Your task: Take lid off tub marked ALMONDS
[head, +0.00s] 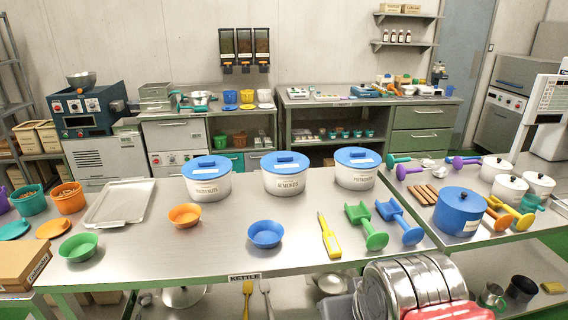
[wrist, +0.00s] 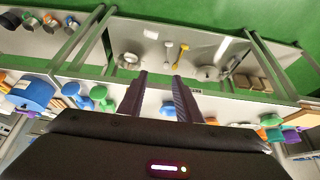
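The tub marked ALMONDS (head: 284,182) is white and stands upright in the middle of a row of three on the steel table. Its blue lid (head: 286,161), with a bar handle on top, sits on it. A similar tub marked HAZELNUTS (head: 207,188) stands to its left and a third lidded tub (head: 356,178) to its right. My gripper (wrist: 158,77) shows only in the wrist view. Its two dark fingers are apart with nothing held between them. The wrist view looks over the table's edge to the floor, and I cannot make out the ALMONDS tub there.
An orange bowl (head: 185,214) and a blue bowl (head: 265,234) stand in front of the tubs. A yellow spatula (head: 328,236), a green scoop (head: 366,226) and a blue scoop (head: 399,221) lie to the right. A metal tray (head: 119,204) lies left. Bare table surrounds the bowls.

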